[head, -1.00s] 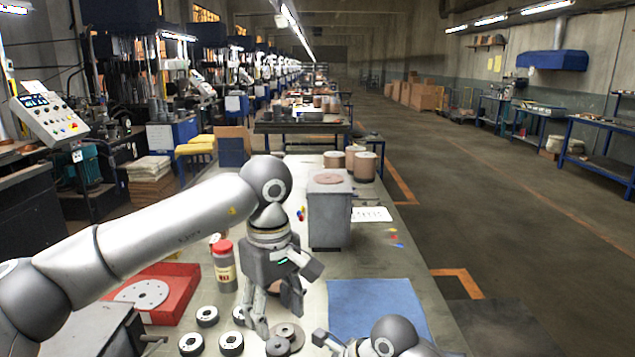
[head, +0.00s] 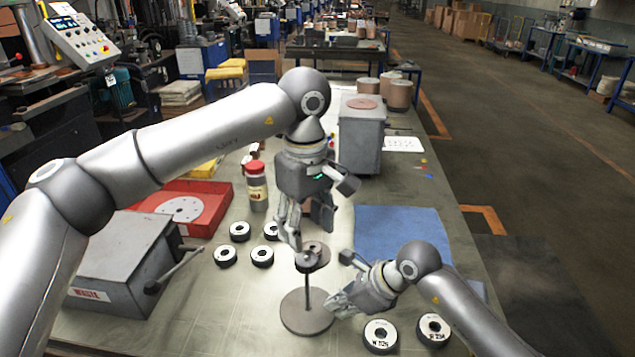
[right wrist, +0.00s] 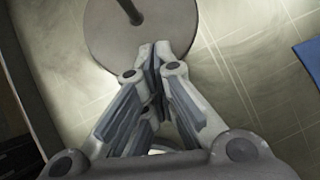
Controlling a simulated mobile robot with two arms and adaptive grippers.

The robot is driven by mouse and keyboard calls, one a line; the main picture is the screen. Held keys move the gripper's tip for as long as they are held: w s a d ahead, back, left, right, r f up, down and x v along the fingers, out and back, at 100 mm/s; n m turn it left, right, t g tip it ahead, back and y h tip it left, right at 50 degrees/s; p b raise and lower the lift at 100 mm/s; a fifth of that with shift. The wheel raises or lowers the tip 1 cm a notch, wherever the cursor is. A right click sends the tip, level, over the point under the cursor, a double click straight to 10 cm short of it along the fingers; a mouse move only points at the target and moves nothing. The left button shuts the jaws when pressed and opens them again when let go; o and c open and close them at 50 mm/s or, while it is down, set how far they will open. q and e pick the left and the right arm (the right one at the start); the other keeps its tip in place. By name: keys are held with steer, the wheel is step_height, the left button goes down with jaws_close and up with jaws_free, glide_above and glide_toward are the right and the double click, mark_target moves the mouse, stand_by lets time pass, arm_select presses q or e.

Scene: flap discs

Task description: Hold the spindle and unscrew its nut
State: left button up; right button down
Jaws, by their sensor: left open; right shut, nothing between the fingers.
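The spindle is a thin dark rod (head: 308,289) upright on a round grey base (head: 306,318); its base also shows in the right wrist view (right wrist: 175,28). A small grey piece that looks like the nut (head: 306,261) sits at the rod's top, beside a grey disc (head: 320,250). My left gripper (head: 309,235) is open, its fingers pointing down just above the top; whether it touches is unclear. My right gripper (head: 338,306) is shut and empty, low at the right of the rod. Its fingertips (right wrist: 156,50) appear over the base's near edge, apart from the rod.
Several black-and-white rings (head: 239,231) lie left and front right. A red tray (head: 205,192) holding a disc, a red-capped jar (head: 257,188), a grey lever box (head: 122,260) and a grey block (head: 362,140) stand around. A blue mat (head: 400,226) lies right.

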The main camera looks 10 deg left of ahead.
mark_target(306, 257)
arm_select(q)
steer(key=n, duration=0.3)
steer(key=shift+s+d+r+n, duration=0.1)
steer(key=shift+d+r+n, duration=0.15)
steer(key=shift+r+n, duration=0.15)
steer(key=n, duration=0.3)
steer(key=shift+a+r+n, duration=0.2)
steer(key=shift+n, duration=0.2)
steer(key=shift+a+n, duration=0.15)
steer(key=shift+n, duration=0.65)
steer(key=shift+f, duration=4.45)
steer(key=m, duration=1.5)
